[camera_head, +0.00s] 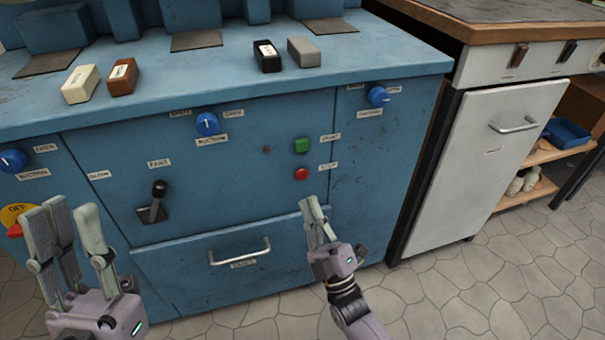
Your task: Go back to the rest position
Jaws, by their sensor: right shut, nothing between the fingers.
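My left gripper (66,215) is at the lower left, its pale fingers pointing up in front of the blue machine. The fingers are spread with a gap and nothing shows between them. It overlaps the view near the yellow and red OFF switch (15,214). My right gripper (314,209) is right of the centre, below the red button (302,174) in the picture. Its fingers are together and hold nothing. I cannot tell whether it touches the machine front. The blue machine (270,195) fills the left and middle.
A green button (302,145), a black lever (153,203), blue knobs (207,124) and a drawer handle (239,252) are on the front. Several small blocks (305,52) lie on top. A white cabinet (480,160) stands right. Tiled floor (490,280) is clear at lower right.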

